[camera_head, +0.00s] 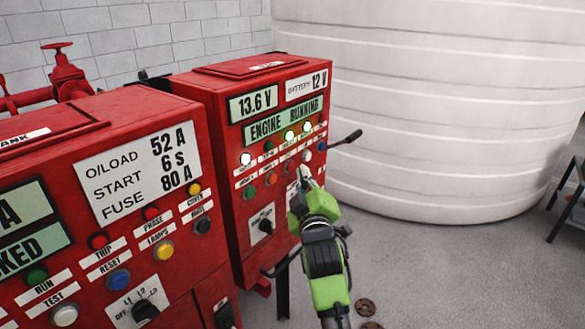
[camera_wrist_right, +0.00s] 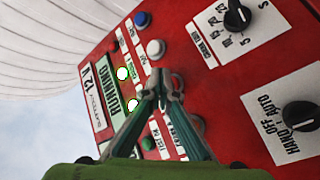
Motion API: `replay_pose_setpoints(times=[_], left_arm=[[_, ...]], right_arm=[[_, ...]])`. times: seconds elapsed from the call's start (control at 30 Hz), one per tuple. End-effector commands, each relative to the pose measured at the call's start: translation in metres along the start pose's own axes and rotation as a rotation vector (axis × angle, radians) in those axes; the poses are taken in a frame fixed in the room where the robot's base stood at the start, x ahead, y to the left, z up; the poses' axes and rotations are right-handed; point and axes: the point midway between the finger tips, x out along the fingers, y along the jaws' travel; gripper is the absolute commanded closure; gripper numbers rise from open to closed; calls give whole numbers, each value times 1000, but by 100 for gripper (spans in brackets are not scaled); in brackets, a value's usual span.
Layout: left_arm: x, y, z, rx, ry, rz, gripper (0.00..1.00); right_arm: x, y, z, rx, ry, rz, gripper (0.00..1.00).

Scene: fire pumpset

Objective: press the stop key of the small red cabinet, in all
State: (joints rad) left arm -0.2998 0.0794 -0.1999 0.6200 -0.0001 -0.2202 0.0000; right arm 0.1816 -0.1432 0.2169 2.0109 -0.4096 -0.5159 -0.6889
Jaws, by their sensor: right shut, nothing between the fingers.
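The small red cabinet (camera_head: 228,110) stands right of a larger red cabinet, with a display reading "ENGINE RUNNING" (camera_head: 284,121). Below it are rows of lamps and buttons: green (camera_head: 249,192), orange (camera_head: 270,178), red (camera_head: 290,167), pale (camera_head: 306,156) and blue (camera_head: 322,145). The small labels are too blurred to tell which is the stop key. My right gripper (camera_head: 304,174) is shut and empty, its tips close before the button rows. In the wrist view the tips (camera_wrist_right: 166,86) overlap the row beside the white button (camera_wrist_right: 155,48); contact cannot be told. My left gripper is not in view.
The larger red cabinet (camera_head: 75,170) with its own buttons fills the left. A white tank (camera_head: 430,110) stands behind; grey floor lies right.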

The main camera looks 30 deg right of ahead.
Motion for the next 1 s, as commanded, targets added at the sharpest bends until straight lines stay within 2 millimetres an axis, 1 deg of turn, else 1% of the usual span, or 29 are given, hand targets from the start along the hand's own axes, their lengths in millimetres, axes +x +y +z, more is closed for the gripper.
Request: replay_pose_setpoints(times=[0.43, 1.0], left_arm=[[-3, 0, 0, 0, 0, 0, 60], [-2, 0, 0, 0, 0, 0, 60]], right_arm=[[6, -4, -5, 0, 0, 0, 100], [8, -5, -6, 0, 0, 0, 100]])
